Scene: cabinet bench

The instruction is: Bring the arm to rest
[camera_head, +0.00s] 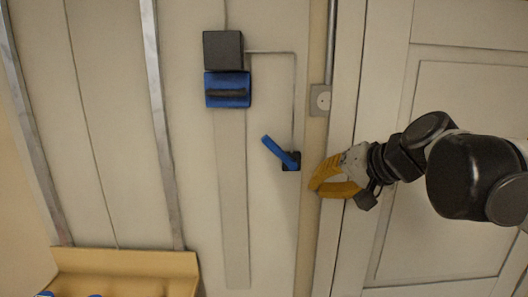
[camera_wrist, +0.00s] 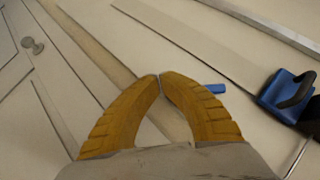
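My gripper (camera_head: 313,188) has yellow fingers and is in front of the door frame, to the right of a blue lever (camera_head: 280,153). In the wrist view the fingertips (camera_wrist: 159,76) meet, with nothing visible between them, so it is shut and empty. My arm reaches in from the right edge of the head view. The blue lever points up and left from a small black mount, and a gap shows between it and the fingers in the head view.
A blue box with a black handle (camera_head: 228,90) is on the wall below a black box (camera_head: 223,50). A wall socket (camera_head: 320,100) is above my gripper. A panelled door (camera_head: 450,230) lies behind my arm. A tan bin (camera_head: 150,263) is at the lower left.

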